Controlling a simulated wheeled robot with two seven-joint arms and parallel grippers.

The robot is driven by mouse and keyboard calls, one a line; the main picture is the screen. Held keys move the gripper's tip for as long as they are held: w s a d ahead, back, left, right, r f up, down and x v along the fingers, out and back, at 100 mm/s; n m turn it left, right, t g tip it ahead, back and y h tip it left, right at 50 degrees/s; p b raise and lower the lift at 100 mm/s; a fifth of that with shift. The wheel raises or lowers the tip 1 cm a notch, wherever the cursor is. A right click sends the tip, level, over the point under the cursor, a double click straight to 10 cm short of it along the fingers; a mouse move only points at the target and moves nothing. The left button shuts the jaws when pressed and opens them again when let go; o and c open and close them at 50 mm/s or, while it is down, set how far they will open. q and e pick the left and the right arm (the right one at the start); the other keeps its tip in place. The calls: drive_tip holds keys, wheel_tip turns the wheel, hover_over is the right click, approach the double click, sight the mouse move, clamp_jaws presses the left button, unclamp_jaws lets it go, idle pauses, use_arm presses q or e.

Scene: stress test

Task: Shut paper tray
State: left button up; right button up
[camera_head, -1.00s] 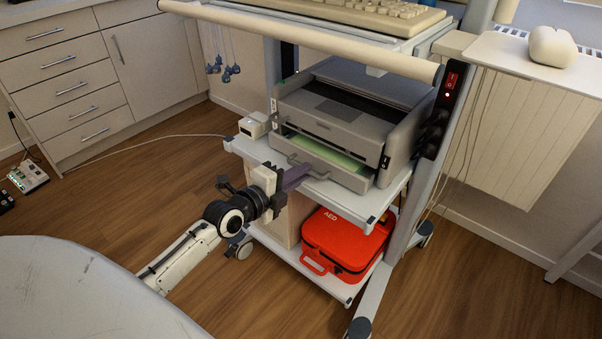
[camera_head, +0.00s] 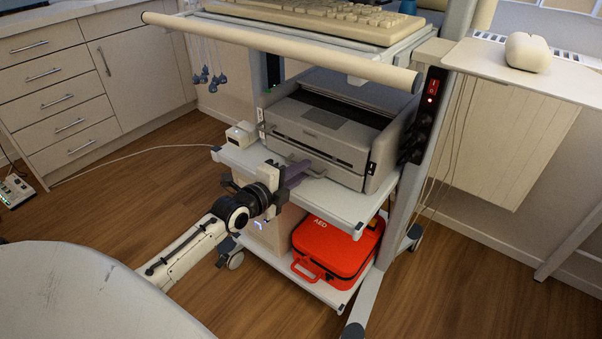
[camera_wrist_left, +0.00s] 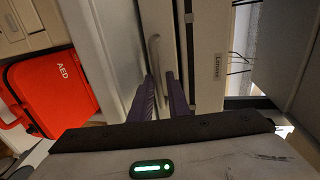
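The paper tray (camera_head: 345,175) is the low front part of the grey printer (camera_head: 340,125) on the cart's middle shelf. Its front sits close to the printer body, and no paper shows. The tray handle (camera_wrist_left: 154,52) is a grey bar in the left wrist view. My left gripper (camera_head: 300,171) is at the tray front. Its purple fingers (camera_wrist_left: 163,80) are close together, with the handle's end in the narrow gap between them, so it looks shut on the handle. The finger contact is partly hidden. My right gripper is not in view.
A small white device (camera_head: 241,134) stands left of the printer. A red AED case (camera_head: 338,245) lies on the lower shelf. The cart's push bar (camera_head: 280,48) and keyboard shelf are above. A power strip (camera_head: 425,115) is on the right post. Open floor lies in front.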

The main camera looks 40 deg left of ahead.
use_arm(q)
drive_tip(key=shift+s, duration=0.15)
drive_tip(key=shift+s+r, duration=0.1)
drive_tip(key=shift+s, duration=0.2)
drive_tip(key=p+v, duration=0.3)
drive_tip(key=v, duration=0.6)
drive_tip(key=shift+s, duration=0.2)
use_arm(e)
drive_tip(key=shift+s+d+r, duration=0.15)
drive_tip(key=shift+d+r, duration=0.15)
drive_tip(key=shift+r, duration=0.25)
